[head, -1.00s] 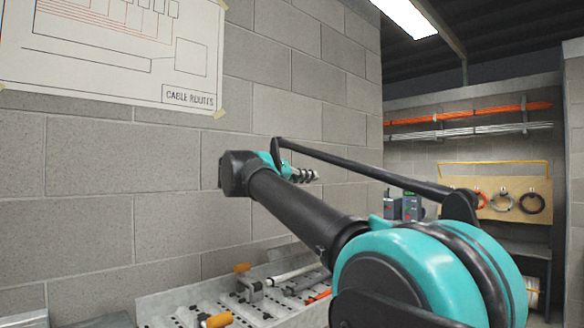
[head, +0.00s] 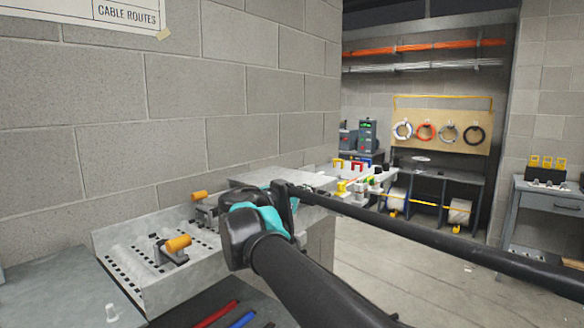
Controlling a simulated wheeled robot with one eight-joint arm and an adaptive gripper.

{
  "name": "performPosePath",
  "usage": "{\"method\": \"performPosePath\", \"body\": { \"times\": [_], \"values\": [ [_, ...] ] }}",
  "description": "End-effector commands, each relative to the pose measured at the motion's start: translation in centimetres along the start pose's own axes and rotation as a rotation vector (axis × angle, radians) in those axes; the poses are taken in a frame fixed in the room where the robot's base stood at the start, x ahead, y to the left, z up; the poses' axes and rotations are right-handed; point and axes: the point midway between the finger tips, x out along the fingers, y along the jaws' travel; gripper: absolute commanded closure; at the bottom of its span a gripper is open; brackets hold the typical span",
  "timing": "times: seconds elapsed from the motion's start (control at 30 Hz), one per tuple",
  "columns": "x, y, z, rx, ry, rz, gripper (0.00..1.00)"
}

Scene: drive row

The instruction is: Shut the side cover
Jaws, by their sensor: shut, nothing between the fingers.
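I cannot make out a side cover for certain in the head view. A flat pale grey panel (head: 285,178) lies on top of a grey cabinet (head: 322,238) behind my wrist, but I cannot tell whether it is a cover. My arm reaches in from the lower right. Its black and teal wrist stands in front of the bench and hides part of the cabinet. My gripper's fingers are hidden behind the wrist.
A perforated metal tray (head: 125,265) with orange-handled clamps (head: 172,248) stands at left against the block wall. A shelf with red and yellow parts (head: 350,168), a cable board (head: 440,118) and a right-hand bench (head: 550,198) stand further back. Open floor (head: 400,255) lies at right.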

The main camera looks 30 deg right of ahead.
Motion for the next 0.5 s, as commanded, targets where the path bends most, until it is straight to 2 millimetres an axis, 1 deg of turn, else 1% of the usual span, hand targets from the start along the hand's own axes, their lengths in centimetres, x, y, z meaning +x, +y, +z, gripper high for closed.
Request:
{"method": "performPosePath", "body": {
  "times": [0.03, 0.1, 0.2, 0.5],
  "values": [
    [0.0, 0.2, 0.7, 0.018, 0.000, 0.000, 1.00],
    [0.1, 0.5, 1.5, 0.042, 0.000, -0.002, 1.00],
    [0.1, 0.6, 2.3, 0.066, 0.000, -0.004, 1.00],
    [0.1, 0.9, 3.3, 0.092, -0.005, -0.006, 1.00]
  ]
}}
